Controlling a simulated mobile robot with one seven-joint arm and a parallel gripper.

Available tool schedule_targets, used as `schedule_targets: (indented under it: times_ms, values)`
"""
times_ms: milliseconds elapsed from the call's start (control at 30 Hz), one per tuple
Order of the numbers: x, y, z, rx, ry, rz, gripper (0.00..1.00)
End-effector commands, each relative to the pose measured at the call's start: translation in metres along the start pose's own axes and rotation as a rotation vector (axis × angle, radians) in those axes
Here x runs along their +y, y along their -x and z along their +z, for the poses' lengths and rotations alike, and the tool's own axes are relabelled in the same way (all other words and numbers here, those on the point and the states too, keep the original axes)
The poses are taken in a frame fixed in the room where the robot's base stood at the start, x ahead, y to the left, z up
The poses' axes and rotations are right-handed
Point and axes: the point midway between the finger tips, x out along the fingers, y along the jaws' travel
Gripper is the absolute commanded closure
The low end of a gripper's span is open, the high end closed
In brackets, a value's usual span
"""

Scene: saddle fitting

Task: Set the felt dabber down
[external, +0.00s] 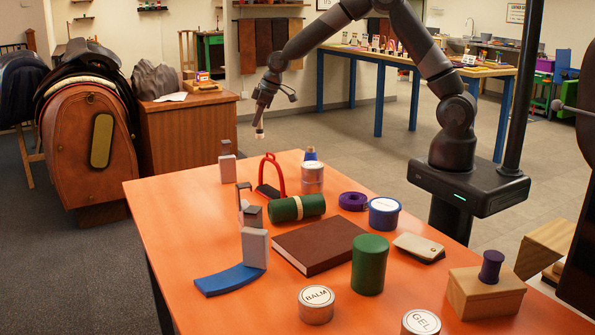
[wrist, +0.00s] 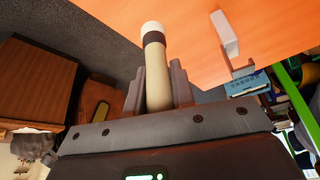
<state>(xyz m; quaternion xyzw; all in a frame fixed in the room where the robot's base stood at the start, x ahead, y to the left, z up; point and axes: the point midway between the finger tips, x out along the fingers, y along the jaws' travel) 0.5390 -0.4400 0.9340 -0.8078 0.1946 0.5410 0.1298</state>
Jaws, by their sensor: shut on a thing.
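The felt dabber (wrist: 156,68) has a cream handle, a dark band and a pale rounded tip. In the wrist view it sticks out between the two fingers of my gripper (wrist: 157,88), which is shut on its handle. In the external view my gripper (external: 262,103) holds the dabber (external: 259,133) tip down in the air, near the far edge of the orange table (external: 170,205). The dabber touches nothing below it.
A grey block stand (external: 227,168) is the nearest table object. A red stirrup (external: 277,172), green roll (external: 297,208), brown book (external: 318,243), green cylinder (external: 369,264) and several tins crowd the table. The left part of the tabletop is bare. A saddle (external: 85,75) stands beyond.

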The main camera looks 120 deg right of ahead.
Motion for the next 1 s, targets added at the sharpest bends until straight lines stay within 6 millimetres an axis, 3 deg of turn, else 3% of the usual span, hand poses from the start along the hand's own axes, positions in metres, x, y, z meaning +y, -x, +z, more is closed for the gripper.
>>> schedule_targets:
  times_ms: [33,200,400,667,1000]
  values:
    - [-0.03,-0.003,-0.008,0.0,0.056,-0.024,1.0]
    - [-0.117,-0.009,-0.024,0.0,0.227,-0.094,1.0]
    - [-0.191,-0.01,-0.028,0.001,0.373,-0.153,1.0]
    - [-0.233,-0.015,-0.028,0.002,0.44,-0.182,1.0]
    - [-0.304,-0.065,-0.03,0.001,0.442,-0.183,1.0]
